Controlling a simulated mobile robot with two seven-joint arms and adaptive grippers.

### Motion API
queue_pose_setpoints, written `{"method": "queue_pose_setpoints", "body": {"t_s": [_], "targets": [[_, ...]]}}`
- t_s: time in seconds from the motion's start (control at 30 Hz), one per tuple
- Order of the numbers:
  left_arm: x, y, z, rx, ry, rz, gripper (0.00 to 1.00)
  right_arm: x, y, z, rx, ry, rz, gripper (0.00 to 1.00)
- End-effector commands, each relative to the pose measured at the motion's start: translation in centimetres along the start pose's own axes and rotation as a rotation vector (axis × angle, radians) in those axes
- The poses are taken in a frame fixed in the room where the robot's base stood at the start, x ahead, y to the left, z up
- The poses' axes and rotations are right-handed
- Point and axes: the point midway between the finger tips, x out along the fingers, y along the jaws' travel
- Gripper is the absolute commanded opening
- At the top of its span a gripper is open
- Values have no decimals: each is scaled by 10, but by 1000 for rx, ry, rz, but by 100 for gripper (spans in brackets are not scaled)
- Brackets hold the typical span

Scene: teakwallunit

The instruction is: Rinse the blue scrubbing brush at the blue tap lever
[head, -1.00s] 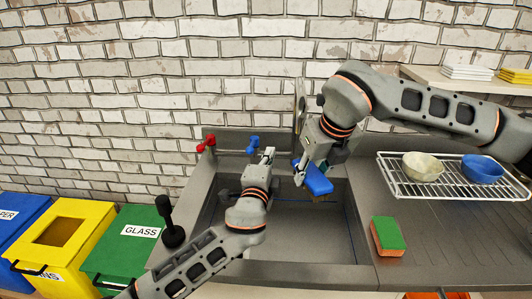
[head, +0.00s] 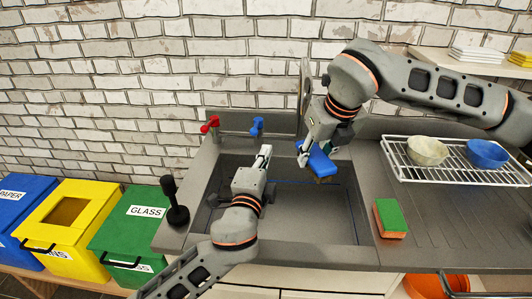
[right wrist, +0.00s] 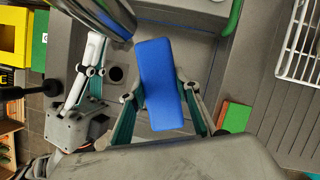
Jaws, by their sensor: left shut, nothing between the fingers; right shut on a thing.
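The blue scrubbing brush (head: 319,160) is held over the sink basin, its blue back up and bristles below. My right gripper (head: 303,152) is shut on it; in the right wrist view the fingers flank the brush (right wrist: 161,85). The blue tap lever (head: 257,126) stands upright on the sink's back ledge, left of the brush. My left gripper (head: 264,156) is shut and empty, just in front of the blue lever, with a small gap in the head view. It also shows in the right wrist view (right wrist: 95,48). A red tap lever (head: 210,126) stands further left.
A green and orange sponge (head: 390,218) lies on the counter right of the basin. A wire rack (head: 440,173) holds a cream and a blue bowl. A black upright tool (head: 174,203) stands at the sink's left edge. Yellow, green and blue bins stand left.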

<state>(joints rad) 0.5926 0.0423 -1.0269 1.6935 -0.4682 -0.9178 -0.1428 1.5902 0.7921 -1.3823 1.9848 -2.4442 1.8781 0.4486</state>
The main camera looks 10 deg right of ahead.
Motion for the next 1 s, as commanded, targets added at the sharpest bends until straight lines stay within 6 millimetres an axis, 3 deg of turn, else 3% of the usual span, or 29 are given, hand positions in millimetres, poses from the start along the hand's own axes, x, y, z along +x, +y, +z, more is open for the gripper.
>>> {"method": "queue_pose_setpoints", "body": {"t_s": [1.0], "targets": [[0,2,0,-1,0,1,0,-21,43,-50,-2,-1,0,5]]}}
